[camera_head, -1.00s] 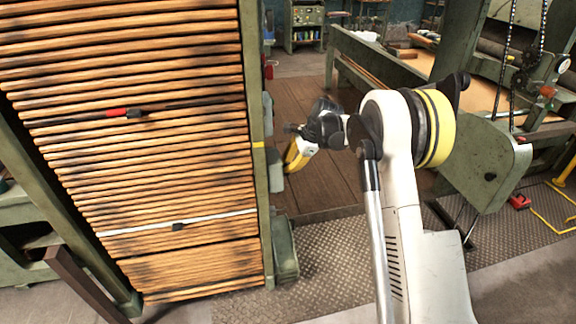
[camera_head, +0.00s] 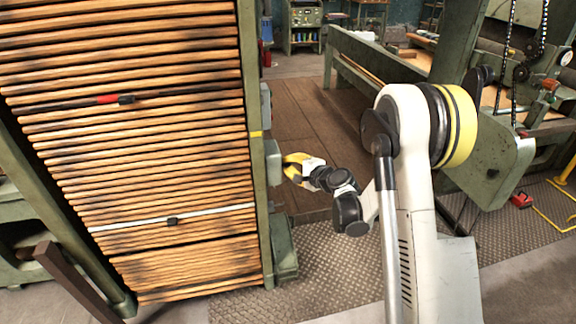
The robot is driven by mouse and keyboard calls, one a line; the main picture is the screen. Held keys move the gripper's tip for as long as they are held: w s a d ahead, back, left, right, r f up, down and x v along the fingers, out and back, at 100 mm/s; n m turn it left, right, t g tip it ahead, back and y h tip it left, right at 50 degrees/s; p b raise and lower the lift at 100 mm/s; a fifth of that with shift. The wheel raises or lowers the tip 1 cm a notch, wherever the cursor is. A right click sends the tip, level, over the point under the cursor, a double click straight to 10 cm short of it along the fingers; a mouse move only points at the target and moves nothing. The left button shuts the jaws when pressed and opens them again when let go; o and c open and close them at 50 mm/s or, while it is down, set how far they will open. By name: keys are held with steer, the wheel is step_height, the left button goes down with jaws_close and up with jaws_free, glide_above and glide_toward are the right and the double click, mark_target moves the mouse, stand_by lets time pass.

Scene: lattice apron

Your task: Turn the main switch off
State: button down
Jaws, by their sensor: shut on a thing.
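A grey-green switch box (camera_head: 272,163) is mounted on the right side of the green upright post, just below a yellow band. My gripper (camera_head: 286,158), with yellow fingers, is at the right face of this box. It is shut on the main switch there. The switch's handle is hidden by the fingers and too small to make out, so I cannot tell its position. My wrist and forearm reach in from the lower right.
A tall rack of wooden slats (camera_head: 150,120) in a green frame fills the left. Another green box (camera_head: 284,250) is low on the post. A large green machine (camera_head: 480,140) stands behind my arm at right. Open floor (camera_head: 330,150) lies between them.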

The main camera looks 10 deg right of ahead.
steer(key=shift+f+n+t+y, duration=0.2)
steer(key=shift+n+t+y, duration=0.1)
steer(key=shift+t, duration=0.55)
steer(key=shift+f+n+t+y, duration=0.2)
steer(key=shift+n+t+y, duration=0.1)
steer(key=shift+t, duration=0.55)
steer(key=c, duration=1.5)
jaws_free()
step_height(320, 180, up, 10)
